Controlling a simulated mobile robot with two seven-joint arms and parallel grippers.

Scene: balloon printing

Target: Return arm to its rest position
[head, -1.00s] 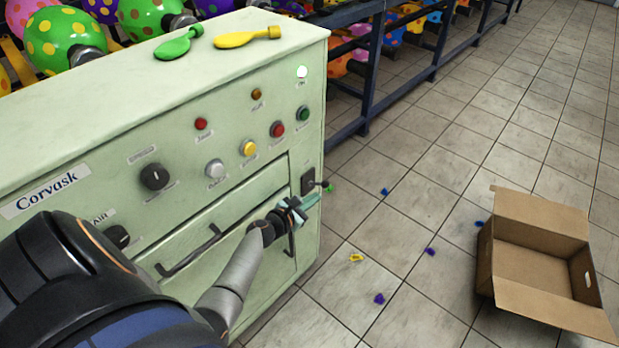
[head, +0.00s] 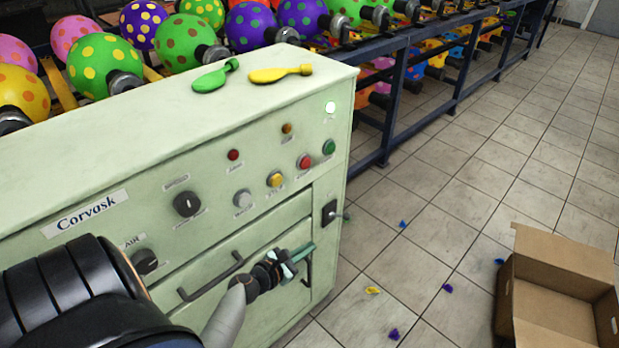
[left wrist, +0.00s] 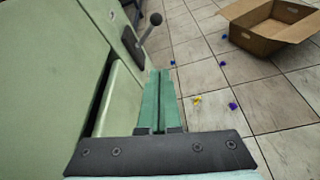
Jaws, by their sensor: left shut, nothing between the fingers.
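My left arm comes in from the lower left of the head view. My left gripper (head: 301,252) is in front of the lower right of the pale green control cabinet (head: 100,180), near its right drawer handle. Its green fingers (left wrist: 158,102) are together and empty in the left wrist view. Whether the gripper touches the cabinet cannot be told. A black lever switch with a ball knob (left wrist: 150,25) is beyond the fingertips; it also shows on the cabinet's right edge in the head view (head: 333,213). My right gripper is not in view.
A green balloon (head: 215,77) and a yellow balloon (head: 280,73) lie on the cabinet top. An open cardboard box (head: 560,290) stands on the tiled floor at right. Small scraps, one yellow (head: 373,290), lie between. A rack of dotted balloons (head: 105,65) is behind.

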